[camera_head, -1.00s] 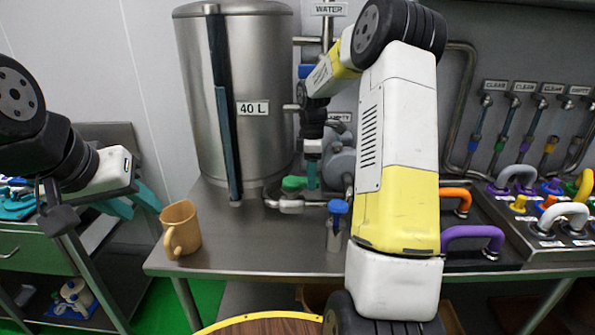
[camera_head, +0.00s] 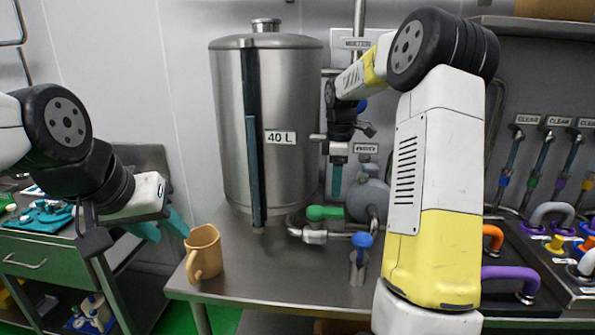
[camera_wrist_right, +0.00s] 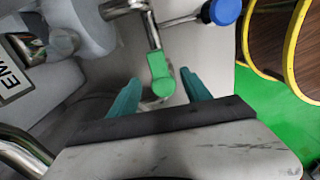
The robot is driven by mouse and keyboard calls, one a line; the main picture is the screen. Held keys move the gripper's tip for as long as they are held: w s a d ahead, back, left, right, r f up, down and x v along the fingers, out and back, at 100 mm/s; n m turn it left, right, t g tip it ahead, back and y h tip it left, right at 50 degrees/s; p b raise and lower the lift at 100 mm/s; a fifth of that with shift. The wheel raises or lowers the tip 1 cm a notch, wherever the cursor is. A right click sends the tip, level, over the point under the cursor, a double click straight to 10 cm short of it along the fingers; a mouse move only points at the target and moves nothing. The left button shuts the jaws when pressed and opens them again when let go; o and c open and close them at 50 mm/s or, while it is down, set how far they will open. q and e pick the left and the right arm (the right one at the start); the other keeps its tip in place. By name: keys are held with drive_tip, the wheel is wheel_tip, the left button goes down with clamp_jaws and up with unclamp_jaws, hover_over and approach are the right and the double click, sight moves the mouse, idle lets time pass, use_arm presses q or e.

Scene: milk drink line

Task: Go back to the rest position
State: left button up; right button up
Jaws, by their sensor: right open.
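My left gripper (camera_head: 162,226) has two teal fingers, spread apart and empty, left of the tan mug (camera_head: 203,252) in the head view. My right gripper (camera_head: 335,182) hangs in front of the steel tank's pipework, above a green valve handle (camera_head: 325,212). In the right wrist view my right gripper (camera_wrist_right: 161,78) is open with nothing held, and the green handle (camera_wrist_right: 159,70) shows between and beyond its fingers. My right arm covers part of the table and the pipes behind it.
The 40 L steel tank (camera_head: 266,175) stands on the steel table (camera_head: 232,290). A blue-topped valve (camera_head: 361,262) is near the right forearm. Purple (camera_head: 510,275) and orange handles are to the right. A green cart (camera_head: 45,262) is at the left.

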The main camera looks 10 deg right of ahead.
drive_tip(key=s+a+r+m+t, duration=0.2)
drive_tip(key=s+a+r+m, duration=0.2)
drive_tip(key=s+r, duration=0.35)
drive_tip(key=s+a+m+t+y, duration=0.1)
drive_tip(key=s+m, duration=0.4)
drive_tip(key=s, duration=0.5)
drive_tip(key=s+a+m+t+y, duration=0.1)
drive_tip(key=s+a+m+t, duration=0.2)
drive_tip(key=s, duration=0.8)
drive_tip(key=shift+a+r+m, duration=0.35)
drive_tip(key=shift+a+m, duration=0.2)
drive_tip(key=shift+m, duration=0.45)
